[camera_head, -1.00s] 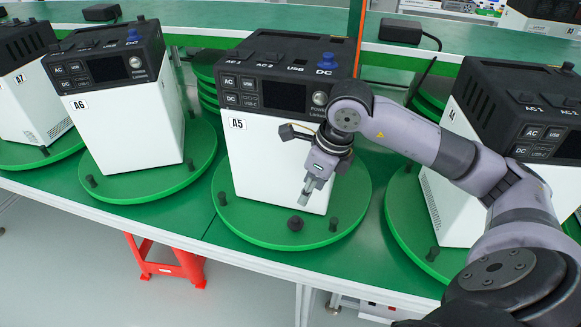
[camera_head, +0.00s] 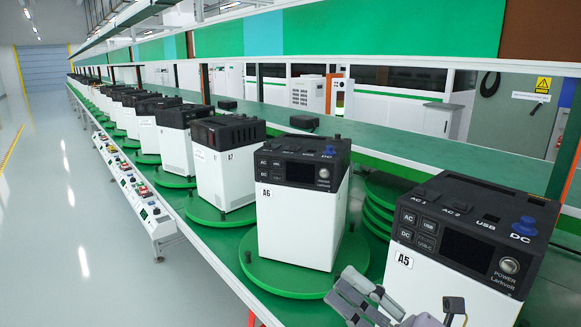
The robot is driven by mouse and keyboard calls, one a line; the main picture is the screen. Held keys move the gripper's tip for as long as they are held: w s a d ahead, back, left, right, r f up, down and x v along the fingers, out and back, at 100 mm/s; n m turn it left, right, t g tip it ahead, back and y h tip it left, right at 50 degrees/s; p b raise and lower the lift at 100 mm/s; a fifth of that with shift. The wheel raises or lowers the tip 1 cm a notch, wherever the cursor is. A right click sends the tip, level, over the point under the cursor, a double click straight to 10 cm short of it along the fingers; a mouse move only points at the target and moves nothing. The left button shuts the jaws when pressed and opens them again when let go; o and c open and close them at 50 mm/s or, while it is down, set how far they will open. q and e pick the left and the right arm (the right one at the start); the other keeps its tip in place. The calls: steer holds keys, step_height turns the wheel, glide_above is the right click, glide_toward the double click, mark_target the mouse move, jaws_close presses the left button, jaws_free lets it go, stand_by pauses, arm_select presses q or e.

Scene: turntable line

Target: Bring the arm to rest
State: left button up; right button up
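My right gripper (camera_head: 348,289) is at the bottom edge, right of centre, in the head view. Its grey fingers look spread apart with nothing between them. It is in front of the gap between the white-and-black power unit A6 (camera_head: 295,228) and the unit A5 (camera_head: 440,285). Whether it touches either unit cannot be told. Most of my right arm is cut off below the frame. My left gripper is not in view.
A6 stands on a green turntable (camera_head: 290,283). Unit A7 (camera_head: 225,180) and several more units recede to the far left along the green bench. A control panel rail (camera_head: 150,212) runs along the bench front. The floor at left is clear.

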steer(key=w+d+f+m+t+h, duration=0.25)
steer(key=d+m+t+h, duration=0.2)
steer(key=m+h, duration=0.4)
steer(key=w+d+f+m+t+h, duration=0.2)
steer(key=d+f+m+t+h, duration=0.15)
steer(key=d+m+h, duration=0.5)
step_height(320, 180, down, 12)
steer(key=s+d+r+m+g+h, duration=0.1)
steer(key=s+d+m+g+h, duration=0.15)
steer(key=m+g, duration=0.4)
steer(key=s+a+f+m+g+y, duration=0.1)
steer(key=s+a+f+m+g, duration=0.15)
steer(key=s+f+g, duration=0.55)
steer(key=s+a+f+m+g+y, duration=0.1)
steer(key=s+a+f+m+g, duration=0.15)
steer(key=s+f, duration=1)
step_height(320, 180, down, 26)
steer(key=s+d+g, duration=0.1)
steer(key=s+g, duration=0.1)
steer(key=s+d+f+g, duration=0.1)
steer(key=s+d+f, duration=0.2)
steer(key=s+f, duration=1.2)
steer(key=shift+s+h, duration=0.35)
steer(key=shift+s, duration=0.15)
